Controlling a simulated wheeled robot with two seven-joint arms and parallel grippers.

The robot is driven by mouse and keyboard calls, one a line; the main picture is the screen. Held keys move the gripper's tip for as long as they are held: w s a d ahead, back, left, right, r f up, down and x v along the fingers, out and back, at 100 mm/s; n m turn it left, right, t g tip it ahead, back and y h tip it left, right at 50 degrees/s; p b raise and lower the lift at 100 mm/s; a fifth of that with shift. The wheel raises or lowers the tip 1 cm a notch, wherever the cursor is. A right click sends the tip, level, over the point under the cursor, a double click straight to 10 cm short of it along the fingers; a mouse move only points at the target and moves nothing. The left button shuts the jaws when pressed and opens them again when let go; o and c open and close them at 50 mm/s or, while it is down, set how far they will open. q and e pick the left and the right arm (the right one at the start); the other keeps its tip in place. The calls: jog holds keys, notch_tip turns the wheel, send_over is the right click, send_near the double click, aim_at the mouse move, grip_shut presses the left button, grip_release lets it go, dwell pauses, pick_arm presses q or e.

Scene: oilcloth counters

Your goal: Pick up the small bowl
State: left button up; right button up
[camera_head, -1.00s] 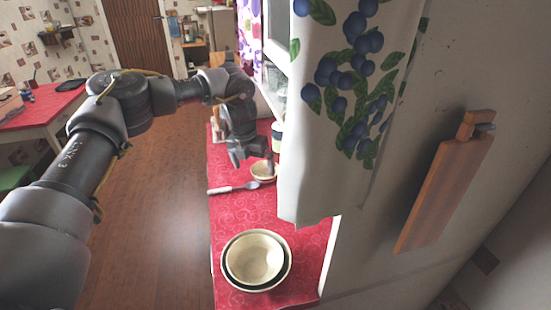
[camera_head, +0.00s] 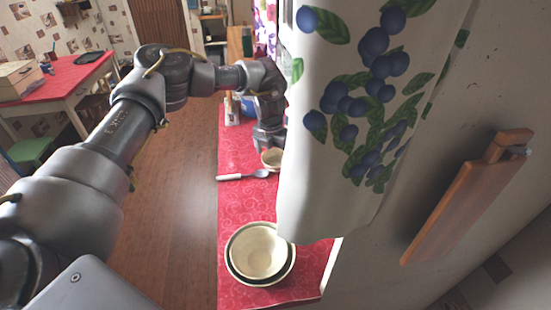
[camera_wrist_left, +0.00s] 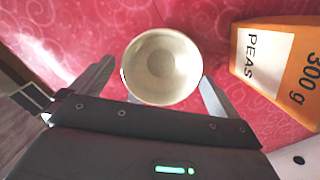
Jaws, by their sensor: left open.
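The small cream bowl (camera_head: 271,159) sits on the red counter, partly hidden by the hanging cloth in the head view. In the left wrist view the small bowl (camera_wrist_left: 162,67) is upright and empty, just ahead of and partly between the fingers. My left gripper (camera_wrist_left: 155,88) is open, with one finger on each side of the bowl's near part. In the head view my left gripper (camera_head: 270,141) is close above and behind the bowl, its fingertips mostly hidden. I cannot tell whether it touches the bowl. My right gripper is not in view.
An orange and white peas box (camera_wrist_left: 275,62) stands right of the bowl in the wrist view. A spoon (camera_head: 244,176) lies just in front of the bowl. Larger nested bowls (camera_head: 262,250) stand nearer. A berry-patterned cloth (camera_head: 350,110) hangs over the counter's right side.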

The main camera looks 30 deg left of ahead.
pick_arm(q)
jog(key=shift+f, duration=0.7)
jog(key=shift+w+d+f, duration=0.15)
jog(key=shift+w+f, duration=0.05)
jog(key=shift+f, duration=0.05)
jog(key=shift+s+r, duration=0.1)
jog(key=shift+s, duration=0.05)
jog(key=c, duration=0.9)
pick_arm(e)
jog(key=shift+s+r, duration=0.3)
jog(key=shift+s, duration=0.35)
